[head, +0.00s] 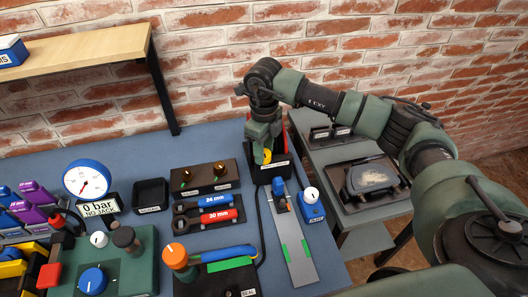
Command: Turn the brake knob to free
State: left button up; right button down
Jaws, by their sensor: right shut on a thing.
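No label reading brake is legible, so I cannot tell which knob is the brake knob. A blue knob (92,281) with a white mark sits on the green box (138,262) at the lower left. An orange knob (175,255) with a white mark stands right of that box. A white knob (311,194) sits on a small blue box (312,212). My right gripper (264,146) points down at the black holder (270,172) by the wall, away from these knobs. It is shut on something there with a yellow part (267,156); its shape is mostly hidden. My left gripper is out of view.
A gauge (87,180) stands behind a sign reading 0 bar, NO JACK. Wrenches marked 24 mm and 30 mm (216,216), an empty black tray (151,195) and a grey plate (290,242) lie on the blue bench. A wooden shelf (85,48) overhangs the left.

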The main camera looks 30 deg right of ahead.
jog(key=shift+w+r, duration=0.1)
dwell(0.3)
jog(key=c, duration=0.9)
grip_release()
notch_tip(320, 180, up, 8)
jog(key=shift+f+b, duration=0.1)
jog(key=shift+b, duration=0.85)
